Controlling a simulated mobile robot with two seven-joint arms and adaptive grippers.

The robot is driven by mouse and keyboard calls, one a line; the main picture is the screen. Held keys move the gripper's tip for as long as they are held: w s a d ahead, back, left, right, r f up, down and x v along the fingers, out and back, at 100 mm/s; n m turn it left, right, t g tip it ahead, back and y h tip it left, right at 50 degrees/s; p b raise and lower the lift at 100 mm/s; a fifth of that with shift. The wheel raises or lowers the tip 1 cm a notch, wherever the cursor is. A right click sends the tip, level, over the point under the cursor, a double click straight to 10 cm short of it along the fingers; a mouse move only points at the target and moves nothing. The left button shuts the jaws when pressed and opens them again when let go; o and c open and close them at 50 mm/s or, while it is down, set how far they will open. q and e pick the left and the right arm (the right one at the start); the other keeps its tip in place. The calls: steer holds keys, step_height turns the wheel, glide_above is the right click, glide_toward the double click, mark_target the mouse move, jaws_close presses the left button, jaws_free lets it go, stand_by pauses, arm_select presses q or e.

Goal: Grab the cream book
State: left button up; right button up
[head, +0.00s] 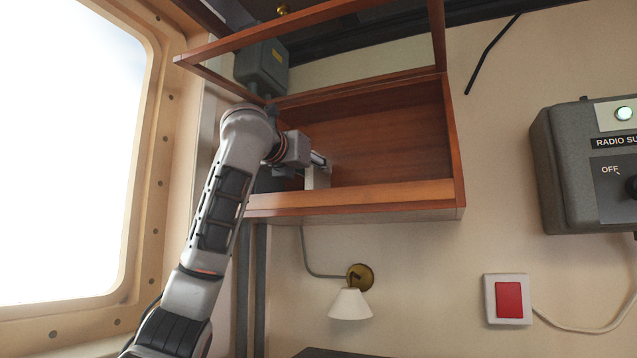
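A pale, upright block that looks like the cream book (318,179) stands inside the wooden wall shelf (385,196), towards its left end. My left arm comes up from the lower left and reaches into the shelf. My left gripper (319,159) is at the top of the pale block, touching it or very close to it. The fingers are too small and overlapped to show whether they are shut on it. My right gripper is out of view.
Dark objects sit in the shelf's left end behind my arm. A grey box (262,67) is on the wall above. Below hangs a small lamp (350,304). A radio box (585,170) and a red switch (508,300) are at right. The shelf's right half is empty.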

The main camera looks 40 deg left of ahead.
arm_select(q)
steer(key=shift+w+a, duration=0.1)
steer(key=shift+w, duration=0.3)
jaws_close()
steer(key=shift+r, duration=0.15)
